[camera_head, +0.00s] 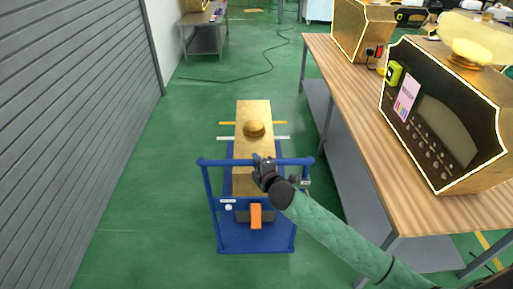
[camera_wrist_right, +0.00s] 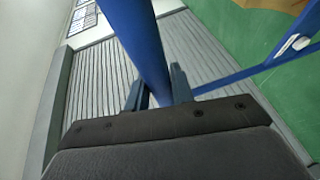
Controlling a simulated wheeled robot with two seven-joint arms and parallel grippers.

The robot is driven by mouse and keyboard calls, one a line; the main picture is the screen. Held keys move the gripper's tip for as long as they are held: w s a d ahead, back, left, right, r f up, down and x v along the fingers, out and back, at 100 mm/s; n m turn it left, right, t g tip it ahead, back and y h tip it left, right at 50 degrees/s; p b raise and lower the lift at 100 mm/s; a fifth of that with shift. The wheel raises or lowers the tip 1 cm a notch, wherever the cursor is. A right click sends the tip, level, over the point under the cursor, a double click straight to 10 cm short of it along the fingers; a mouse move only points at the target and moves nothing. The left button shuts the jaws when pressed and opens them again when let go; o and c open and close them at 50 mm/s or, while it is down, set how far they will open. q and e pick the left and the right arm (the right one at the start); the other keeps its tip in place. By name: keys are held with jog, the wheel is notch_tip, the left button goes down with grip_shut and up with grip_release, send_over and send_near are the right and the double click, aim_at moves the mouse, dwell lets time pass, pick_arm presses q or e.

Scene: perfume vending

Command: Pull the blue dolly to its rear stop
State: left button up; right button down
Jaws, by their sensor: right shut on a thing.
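The blue dolly (camera_head: 228,243) stands on the green floor in the middle of the head view, its handle bar (camera_head: 217,162) running across at the near end. A long gold box with a round gold knob (camera_head: 254,128) extends from it, away from me. My right gripper (camera_head: 263,166) is shut on the handle bar, near its middle. In the right wrist view the blue bar (camera_wrist_right: 143,45) passes between the two dark fingers (camera_wrist_right: 157,88). The fingers partly hide the bar. My left gripper is not in view.
A yellow line and a white line (camera_head: 280,138) mark the floor beside the box. A wooden table (camera_head: 348,95) with gold machines stands on the right. A grey shutter wall (camera_head: 75,110) is on the left. Green floor is clear left of the dolly. A cable (camera_head: 262,68) lies farther back.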

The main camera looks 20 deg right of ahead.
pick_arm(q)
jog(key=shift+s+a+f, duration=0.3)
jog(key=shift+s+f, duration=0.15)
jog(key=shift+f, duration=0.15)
pick_arm(e)
jog(key=s+a, duration=0.2)
jog(key=s, duration=0.4)
jog(key=shift+s+f, duration=0.15)
jog(key=shift+s, duration=0.2)
jog(key=shift+a, duration=0.1)
jog(key=c, duration=1.5)
grip_release()
jog(key=shift+f, duration=0.1)
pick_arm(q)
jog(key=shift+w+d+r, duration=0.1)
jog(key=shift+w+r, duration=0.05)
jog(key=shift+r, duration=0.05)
pick_arm(e)
jog(key=o, duration=0.3)
jog(key=shift+s+r, duration=0.2)
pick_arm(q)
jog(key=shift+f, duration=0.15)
